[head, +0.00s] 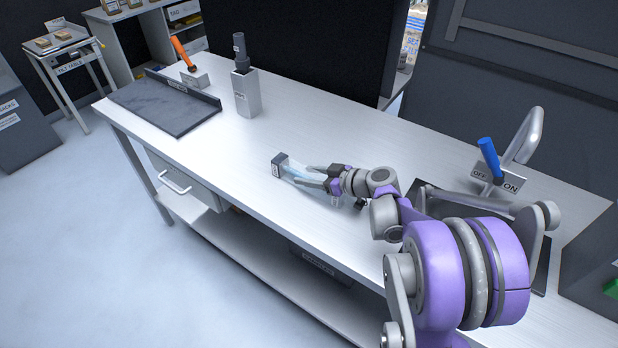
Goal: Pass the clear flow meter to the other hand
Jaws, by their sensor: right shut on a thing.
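My right gripper (312,176) reaches in from the right, low over the middle of the workbench. It is shut on the clear flow meter (292,170), a pale see-through body with a dark block at its left end. The fingers cover part of the clear body. I cannot tell whether the flow meter touches the bench top or hangs just above it. My left gripper is not in view.
The long metal workbench (200,150) has free room left of the flow meter. A dark tray (165,105), an orange-handled block (195,78) and a grey holder (247,93) stand at its far left. A blue ON/OFF lever (489,158) stands beside a sink at right.

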